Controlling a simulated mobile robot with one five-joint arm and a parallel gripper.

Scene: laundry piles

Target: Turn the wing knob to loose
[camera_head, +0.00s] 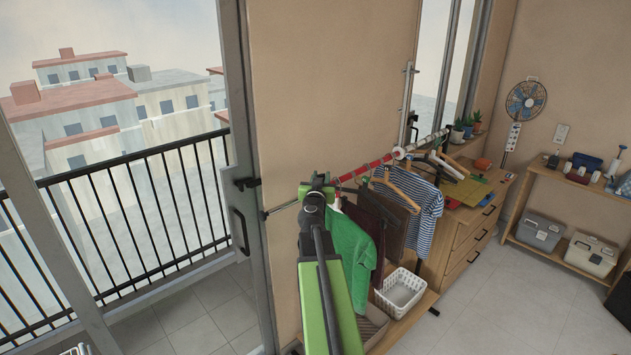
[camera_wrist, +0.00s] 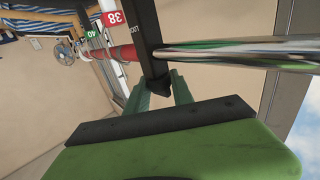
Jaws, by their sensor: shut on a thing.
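The wing knob (camera_wrist: 150,45) is a long black piece in the wrist view, set across the rail where the red tube (camera_wrist: 121,53) meets a shiny chrome rod (camera_wrist: 240,53). My gripper (camera_wrist: 160,88) comes from below, its green fingers on either side of the knob's lower end, shut on it. In the head view my gripper (camera_head: 318,188) is at the near left end of the rail (camera_head: 365,168) and hides the knob there.
A green shirt (camera_head: 350,245), dark clothes and a striped shirt (camera_head: 418,195) hang from the rail. A white basket (camera_head: 400,292) stands below. A wooden dresser (camera_head: 465,240) is to the right. A glass door and black balcony railing are at left. Open floor lies right front.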

